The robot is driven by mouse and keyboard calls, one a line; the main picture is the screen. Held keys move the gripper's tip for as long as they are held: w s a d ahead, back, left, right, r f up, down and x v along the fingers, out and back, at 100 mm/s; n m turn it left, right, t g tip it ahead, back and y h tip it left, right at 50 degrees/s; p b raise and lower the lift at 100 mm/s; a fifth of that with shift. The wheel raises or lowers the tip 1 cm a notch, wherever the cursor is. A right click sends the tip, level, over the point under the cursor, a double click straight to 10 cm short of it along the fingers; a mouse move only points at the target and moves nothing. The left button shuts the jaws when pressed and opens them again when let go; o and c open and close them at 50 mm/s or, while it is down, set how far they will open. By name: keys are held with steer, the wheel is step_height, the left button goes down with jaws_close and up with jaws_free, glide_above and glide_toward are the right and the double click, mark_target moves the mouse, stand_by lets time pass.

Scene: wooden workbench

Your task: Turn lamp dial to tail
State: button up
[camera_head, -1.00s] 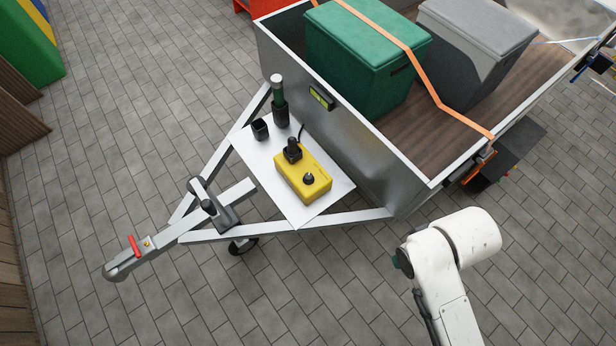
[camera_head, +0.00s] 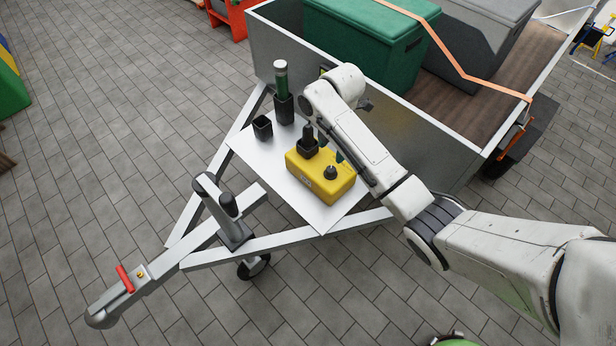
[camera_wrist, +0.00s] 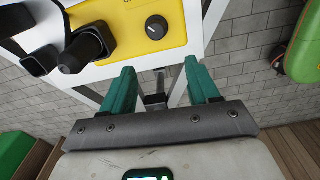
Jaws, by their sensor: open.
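The yellow lamp box (camera_head: 308,186) sits on a white plate on the trailer's drawbar. Its black dial (camera_head: 331,173) is on the right part of the box's top, and a black plug (camera_head: 308,143) stands in the box beside it. In the wrist view the dial (camera_wrist: 156,27) shows a pale pointer mark; its labels are too small to read. My gripper (camera_wrist: 161,75) is open and empty, its two green fingers apart, with the dial beyond the fingertips and slightly left of the middle between them. In the head view my arm partly hides the gripper (camera_head: 331,147) beside the box.
The trailer wall (camera_head: 300,45) rises close behind. A jockey-wheel handle (camera_head: 222,212) stands in front.

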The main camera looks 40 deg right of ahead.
mark_target(331, 169)
steer(key=shift+n, duration=0.4)
steer(key=f+b, duration=0.1)
steer(key=f, duration=0.2)
steer(key=f+b, duration=0.1)
steer(key=f, duration=0.3)
steer(key=d+f+b, duration=0.1)
steer(key=f, duration=0.3)
steer(key=shift+w+d+f, duration=0.1)
steer(key=shift+w, duration=0.2)
steer(key=c, duration=1)
